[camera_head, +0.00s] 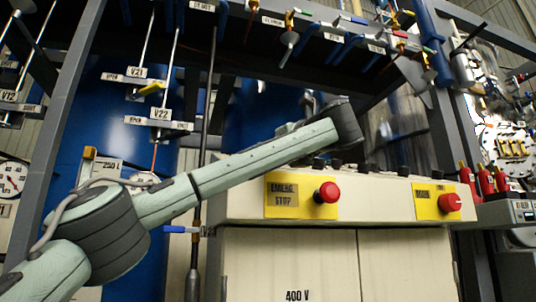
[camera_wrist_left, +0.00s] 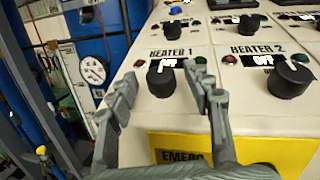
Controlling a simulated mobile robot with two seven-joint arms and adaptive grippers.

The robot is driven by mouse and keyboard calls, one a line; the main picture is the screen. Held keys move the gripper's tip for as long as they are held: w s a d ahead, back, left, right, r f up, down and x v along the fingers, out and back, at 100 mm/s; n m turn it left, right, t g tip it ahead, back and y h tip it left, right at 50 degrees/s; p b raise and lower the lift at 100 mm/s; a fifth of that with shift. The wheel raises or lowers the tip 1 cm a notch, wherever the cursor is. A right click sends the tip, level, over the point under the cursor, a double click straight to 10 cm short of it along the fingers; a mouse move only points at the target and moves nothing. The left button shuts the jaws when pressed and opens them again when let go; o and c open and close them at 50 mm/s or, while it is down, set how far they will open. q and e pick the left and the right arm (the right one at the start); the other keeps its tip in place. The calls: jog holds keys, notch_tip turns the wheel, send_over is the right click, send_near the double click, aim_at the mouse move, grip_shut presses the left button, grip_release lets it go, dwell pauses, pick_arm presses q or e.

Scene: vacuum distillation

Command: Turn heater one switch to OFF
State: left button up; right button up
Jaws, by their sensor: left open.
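The heater 1 switch (camera_wrist_left: 160,83) is a black rotary knob on the cream console panel, under the label "HEATER 1", in the left wrist view. A small black-and-white label shows partly behind it; I cannot clearly read the knob's setting. My left gripper (camera_wrist_left: 167,84) is open, with one finger to each side of the knob. I cannot tell whether either finger touches it. In the head view my left arm reaches across to the console top, and its gripper is hidden there. My right gripper is in neither view.
The heater 2 knob (camera_wrist_left: 291,78) is close on the right, with more knobs behind. A yellow emergency-stop plate with a red button (camera_head: 327,192) is on the console front (camera_head: 380,205). A second red button (camera_head: 450,203) is further right. Pipes and frame bars stand left.

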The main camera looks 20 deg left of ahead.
pick_arm(q)
jog(key=v, duration=1.2)
jog(key=shift+r, duration=0.15)
